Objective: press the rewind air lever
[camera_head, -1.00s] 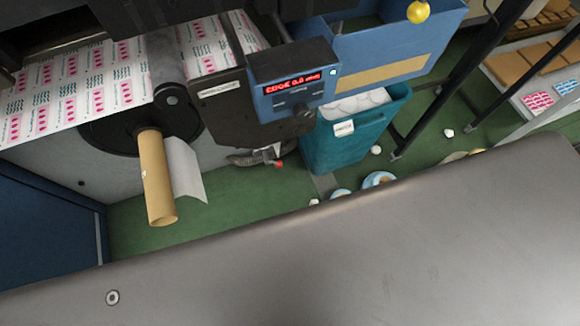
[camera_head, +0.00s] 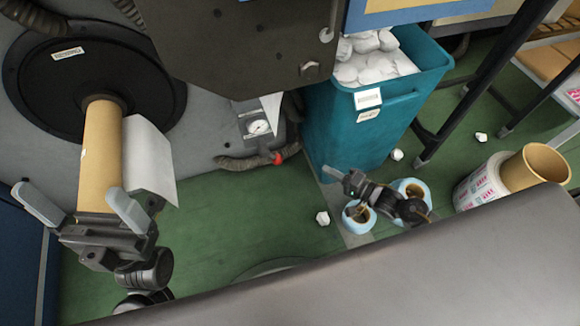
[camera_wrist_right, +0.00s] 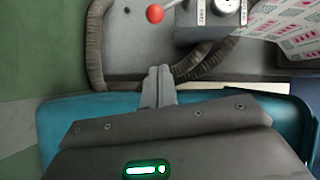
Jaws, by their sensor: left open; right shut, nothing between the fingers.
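The lever's red ball knob (camera_head: 278,158) shows low on the machine's grey side in the head view, and at the top of the right wrist view (camera_wrist_right: 155,13). A box with a gauge (camera_head: 257,124) is just above it. My right gripper (camera_head: 332,173) is shut and empty, right of the knob in the head view. In the wrist view its fingertips (camera_wrist_right: 160,72) are below the knob in the picture, apart from it. My left gripper (camera_head: 83,207) is open, its fingers on either side of the cardboard core (camera_head: 101,160) in the picture; contact cannot be told.
A teal bin (camera_head: 345,125) full of white waste stands right of the lever; in the wrist view it shows beneath my right gripper. A dark hose (camera_wrist_right: 98,50) runs close to the knob. Rolls (camera_head: 480,185) and paper scraps lie on the green floor.

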